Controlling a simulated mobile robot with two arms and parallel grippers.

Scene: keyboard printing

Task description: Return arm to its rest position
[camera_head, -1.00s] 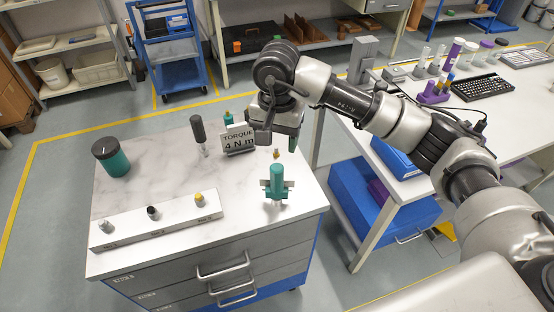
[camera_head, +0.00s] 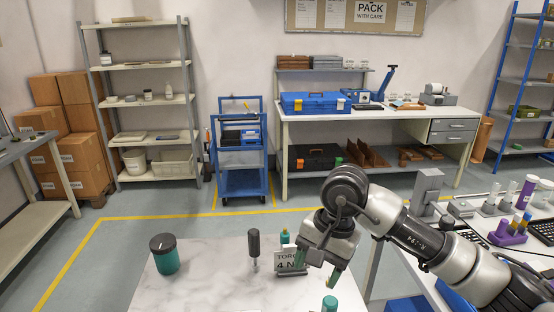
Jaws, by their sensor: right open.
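My right arm comes in from the right, and my right gripper (camera_head: 317,268) hangs open and empty above the marble-topped cabinet (camera_head: 205,288), close to the torque sign. The sign (camera_head: 290,260) reads "TORQUE 4 N" in part and is partly covered by the gripper. A teal tool top (camera_head: 329,303) shows at the bottom edge, below the gripper and apart from it. My left gripper is out of view.
On the cabinet stand a teal jar with a black lid (camera_head: 164,254) and a black-handled screwdriver (camera_head: 254,248). At right, a white table holds purple holders (camera_head: 510,232) and keyboards. A blue cart (camera_head: 240,160) and a workbench (camera_head: 385,112) stand behind.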

